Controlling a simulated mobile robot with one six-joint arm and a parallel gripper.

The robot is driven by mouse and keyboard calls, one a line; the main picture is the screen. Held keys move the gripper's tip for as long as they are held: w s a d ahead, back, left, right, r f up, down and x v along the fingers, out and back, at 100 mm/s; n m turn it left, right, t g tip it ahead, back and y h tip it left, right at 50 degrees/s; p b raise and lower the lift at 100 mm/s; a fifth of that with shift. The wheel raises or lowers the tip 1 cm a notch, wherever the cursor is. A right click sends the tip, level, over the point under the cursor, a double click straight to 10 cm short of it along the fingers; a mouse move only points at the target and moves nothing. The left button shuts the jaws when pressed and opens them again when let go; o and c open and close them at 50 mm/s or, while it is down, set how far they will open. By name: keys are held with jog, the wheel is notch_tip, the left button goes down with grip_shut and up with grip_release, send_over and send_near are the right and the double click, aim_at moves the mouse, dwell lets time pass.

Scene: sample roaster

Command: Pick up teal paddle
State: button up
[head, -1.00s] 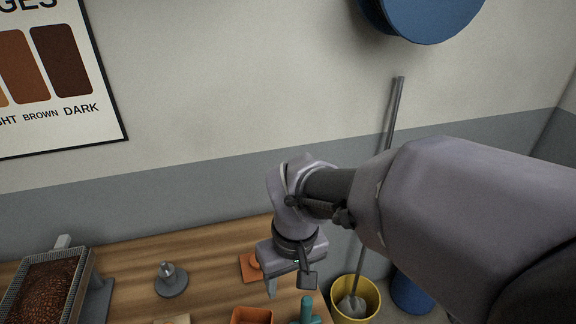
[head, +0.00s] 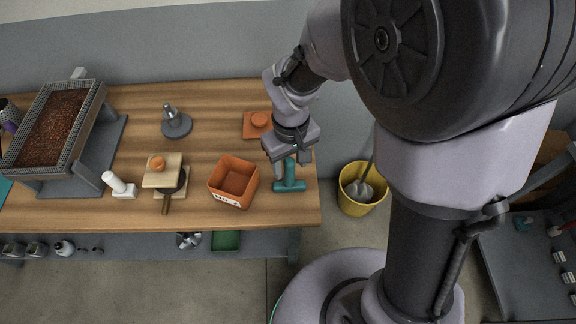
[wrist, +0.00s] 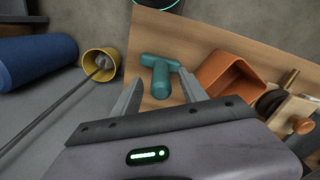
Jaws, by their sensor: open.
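The teal paddle (head: 290,178) lies on the wooden table near its right end, just right of the orange box. It has a T shape, and in the wrist view the teal paddle (wrist: 160,72) shows between and beyond my fingertips. My gripper (head: 292,164) hangs over the table close to the paddle. In the wrist view my gripper (wrist: 160,92) is open, with one finger on each side of the paddle's stem and nothing held. I cannot tell whether the fingers touch it.
The open orange box (head: 234,181) stands close left of the paddle. An orange lid with a knob (head: 259,122) lies behind. A yellow bucket (head: 360,190) stands on the floor beyond the table's right edge. A grey weight (head: 176,124) and a bean tray (head: 55,128) are farther left.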

notch_tip(320, 180, down, 4)
jog(key=shift+w+a+f+b, duration=0.15)
jog(key=shift+b, duration=0.8)
jog(key=shift+c, duration=0.5)
grip_shut()
jog(key=shift+r, duration=0.2)
